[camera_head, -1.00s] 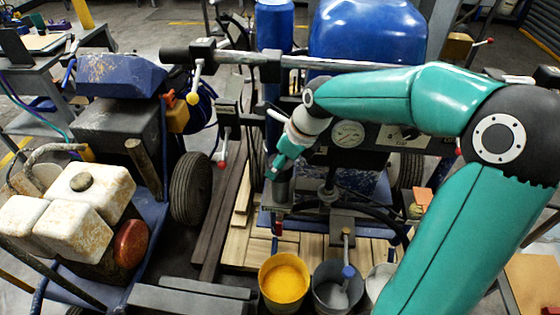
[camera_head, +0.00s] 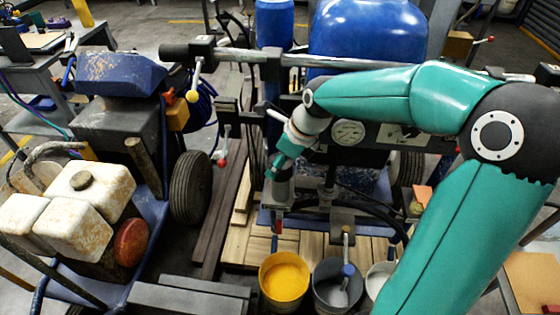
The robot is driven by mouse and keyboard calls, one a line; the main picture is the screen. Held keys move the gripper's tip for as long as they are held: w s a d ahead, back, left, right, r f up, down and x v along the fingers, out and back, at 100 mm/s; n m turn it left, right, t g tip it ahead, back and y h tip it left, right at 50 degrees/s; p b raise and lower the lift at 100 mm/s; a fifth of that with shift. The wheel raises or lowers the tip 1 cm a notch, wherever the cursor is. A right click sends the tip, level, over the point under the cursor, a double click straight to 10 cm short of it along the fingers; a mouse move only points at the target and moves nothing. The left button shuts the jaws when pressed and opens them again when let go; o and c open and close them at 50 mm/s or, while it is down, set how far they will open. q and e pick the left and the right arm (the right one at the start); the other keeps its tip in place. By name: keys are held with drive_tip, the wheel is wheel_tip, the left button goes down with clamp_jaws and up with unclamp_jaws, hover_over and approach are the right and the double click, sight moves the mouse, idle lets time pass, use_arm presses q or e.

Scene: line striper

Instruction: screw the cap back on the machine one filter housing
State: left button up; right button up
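My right arm reaches in from the right, and its teal gripper (camera_head: 274,168) points down at the top of a grey metal cylinder (camera_head: 281,192), which looks like the filter housing, on the blue-framed machine. The fingers are small and partly turned away, so their opening and anything between them cannot be made out. I cannot tell a separate cap from the housing top. My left gripper is not in view.
A yellow paint bucket (camera_head: 284,279), a grey bucket (camera_head: 336,287) and a pale bucket (camera_head: 379,279) stand in front of the machine. A metal bar (camera_head: 330,63) crosses behind my arm. A second machine with a white tank (camera_head: 92,195) stands at left.

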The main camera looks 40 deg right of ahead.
drive_tip(key=shift+f, duration=0.2)
drive_tip(key=o, duration=1.1)
drive_tip(key=shift+c, duration=0.6)
